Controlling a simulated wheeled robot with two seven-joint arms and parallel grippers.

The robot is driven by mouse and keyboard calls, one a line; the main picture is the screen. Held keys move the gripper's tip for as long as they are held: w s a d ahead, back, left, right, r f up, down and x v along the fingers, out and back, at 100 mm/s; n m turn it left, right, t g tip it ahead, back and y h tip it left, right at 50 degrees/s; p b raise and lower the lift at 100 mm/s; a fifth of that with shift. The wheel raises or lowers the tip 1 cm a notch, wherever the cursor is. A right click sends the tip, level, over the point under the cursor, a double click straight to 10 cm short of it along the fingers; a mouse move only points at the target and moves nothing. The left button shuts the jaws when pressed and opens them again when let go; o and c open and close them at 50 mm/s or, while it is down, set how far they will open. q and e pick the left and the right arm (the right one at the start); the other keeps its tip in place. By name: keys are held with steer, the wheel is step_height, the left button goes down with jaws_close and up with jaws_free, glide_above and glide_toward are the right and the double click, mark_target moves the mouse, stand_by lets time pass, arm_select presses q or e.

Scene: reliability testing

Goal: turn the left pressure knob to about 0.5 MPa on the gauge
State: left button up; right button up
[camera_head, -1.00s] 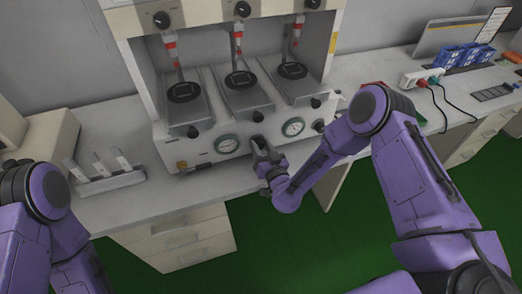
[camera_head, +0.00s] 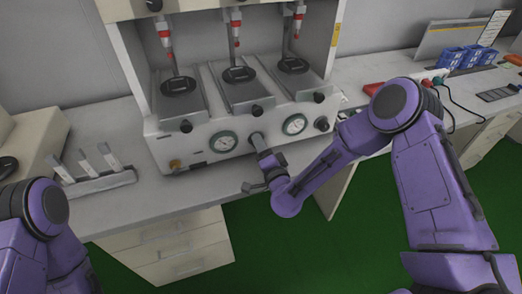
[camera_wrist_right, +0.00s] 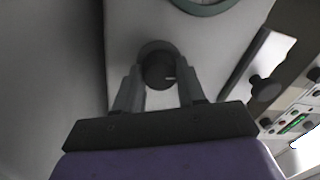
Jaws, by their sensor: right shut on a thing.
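The left pressure knob (camera_head: 257,137) is a dark round knob on the machine's front panel, just right of the left gauge (camera_head: 223,141). That gauge has a white face and green rim; its needle is too small to read. My right gripper (camera_head: 262,149) reaches the knob from the front. In the right wrist view the knob (camera_wrist_right: 158,70) sits between the two fingertips, with a small light mark on its face, and the gripper (camera_wrist_right: 158,85) is shut on it. Only part of a gauge rim (camera_wrist_right: 205,4) shows there. My left arm is at the lower left; its gripper is not seen.
The right gauge (camera_head: 294,124) and right knob (camera_head: 321,123) are on the same panel. A brass-coloured fitting (camera_head: 175,164) is at its left end. Red and blue items lie at right.

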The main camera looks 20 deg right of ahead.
steer(key=m+b, duration=0.1)
steer(key=m, duration=0.2)
steer(key=m+b, duration=0.1)
steer(key=shift+f+m+b, duration=0.3)
steer(key=shift+m, duration=0.1)
steer(key=shift+m+h+b, duration=0.3)
steer(key=shift+m+b, duration=0.6)
steer(key=shift+m, duration=0.7)
steer(key=shift+r, duration=0.1)
steer(key=o, duration=1.1)
steer(key=shift+c, duration=0.2)
steer(key=shift+s, duration=0.1)
steer(key=s+b, duration=0.2)
steer(key=s, duration=0.8)
steer(key=shift+s+f+b, duration=0.2)
steer(key=shift+b, duration=0.1)
